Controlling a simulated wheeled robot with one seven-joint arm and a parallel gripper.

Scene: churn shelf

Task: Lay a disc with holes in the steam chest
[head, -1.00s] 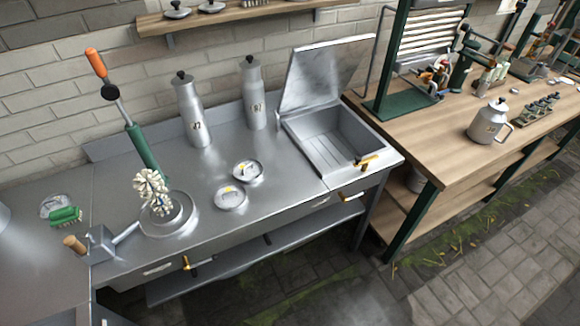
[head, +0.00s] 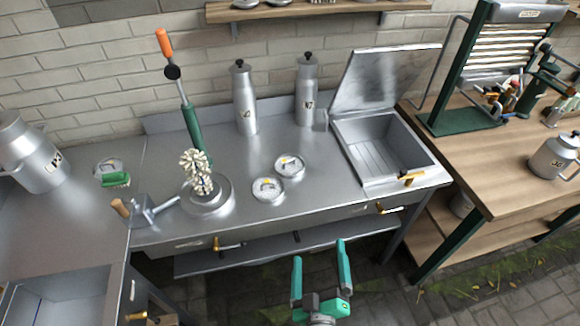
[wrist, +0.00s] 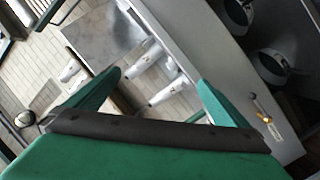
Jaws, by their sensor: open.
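The steam chest (head: 432,163) is an open metal basin at the right end of the steel bench, its lid raised at the back. Its inside looks empty. Two round pale metal discs (head: 268,189) (head: 290,166) lie flat and close together on the bench, left of the chest. They have markings or openings too small to make out as holes. My gripper (head: 320,254), with green fingers, is open and empty in front of the bench, below and right of the discs. The wrist view shows both fingers (wrist: 160,82) spread with nothing between them.
Two tall metal churns (head: 244,98) (head: 306,90) stand behind the discs. A round pedestal with a whitish brush-like thing (head: 196,172) and a green lever (head: 192,128) stands left. A green brush (head: 115,180) lies further left. A wooden table (head: 500,170) adjoins on the right.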

